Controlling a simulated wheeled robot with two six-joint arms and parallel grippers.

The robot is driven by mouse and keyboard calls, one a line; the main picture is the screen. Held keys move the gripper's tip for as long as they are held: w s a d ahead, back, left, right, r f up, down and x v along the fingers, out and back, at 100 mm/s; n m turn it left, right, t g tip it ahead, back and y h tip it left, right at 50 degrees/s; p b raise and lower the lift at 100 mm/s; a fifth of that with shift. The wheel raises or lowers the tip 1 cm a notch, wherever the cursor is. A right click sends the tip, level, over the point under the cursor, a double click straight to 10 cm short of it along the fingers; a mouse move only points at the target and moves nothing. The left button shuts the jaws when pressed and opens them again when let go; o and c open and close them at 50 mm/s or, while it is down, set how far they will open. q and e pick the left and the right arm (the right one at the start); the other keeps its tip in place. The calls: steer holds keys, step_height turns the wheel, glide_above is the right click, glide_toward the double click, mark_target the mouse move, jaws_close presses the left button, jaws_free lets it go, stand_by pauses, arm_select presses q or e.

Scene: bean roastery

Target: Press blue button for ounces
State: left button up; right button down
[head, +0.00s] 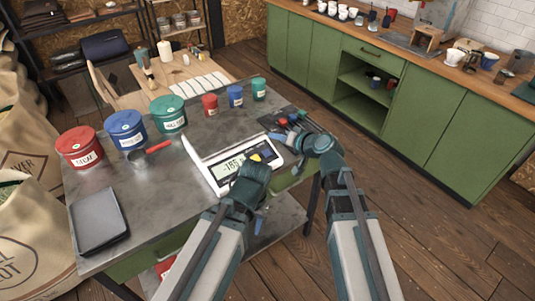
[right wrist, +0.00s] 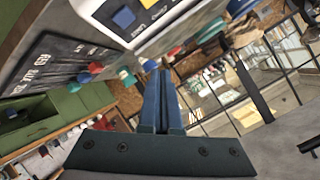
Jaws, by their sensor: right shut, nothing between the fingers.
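The white scale (head: 232,183) sits on the grey metal table, with a lit display (head: 233,164) that shows a negative number. A yellow button (head: 256,157) shows on its front panel. In the right wrist view the blue button (right wrist: 124,18) is on the white panel, with lettering beside it. My right gripper (head: 283,136) is at the scale's right end; in the right wrist view its blue fingers (right wrist: 161,75) are shut and empty, apart from the blue button. My left gripper (head: 254,174) is at the scale's front edge and covers part of it; its fingers are hidden.
Red (head: 79,146), blue (head: 126,129) and green (head: 168,114) tins stand at the table's back left, with smaller tins further right. A dark board (right wrist: 48,66) lies beside the scale.

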steer(key=b, duration=0.7)
glide_toward(264, 150)
steer(key=shift+w+r+x, duration=0.1)
steer(key=shift+r+x, duration=0.1)
steer(key=shift+x, duration=0.65)
steer(key=shift+w+r+x, duration=0.1)
steer(key=shift+r+x, duration=0.05)
steer(key=shift+x, duration=0.75)
steer(key=shift+r+x, duration=0.2)
steer(key=shift+x, duration=0.65)
steer(key=shift+a+f+b, duration=0.1)
steer(key=shift+a+b, duration=0.1)
steer(key=shift+b, duration=0.15)
steer(key=shift+w+f, duration=0.1)
steer(key=shift+f, duration=0.2)
steer(key=shift+w+a+f+b, duration=0.1)
steer(key=shift+f+b, duration=0.3)
steer(key=shift+b, duration=0.25)
steer(key=shift+r, duration=0.1)
steer(key=shift+s+r+p, duration=0.25)
steer(key=shift+r+p, duration=0.45)
steer(key=shift+p, duration=0.1)
steer(key=r+p, duration=0.3)
steer(key=s+d+r+p, duration=0.1)
steer(key=shift+s+d+r+p, duration=0.1)
steer(key=shift+s+r+p, duration=0.05)
steer(key=shift+r+p, duration=0.2)
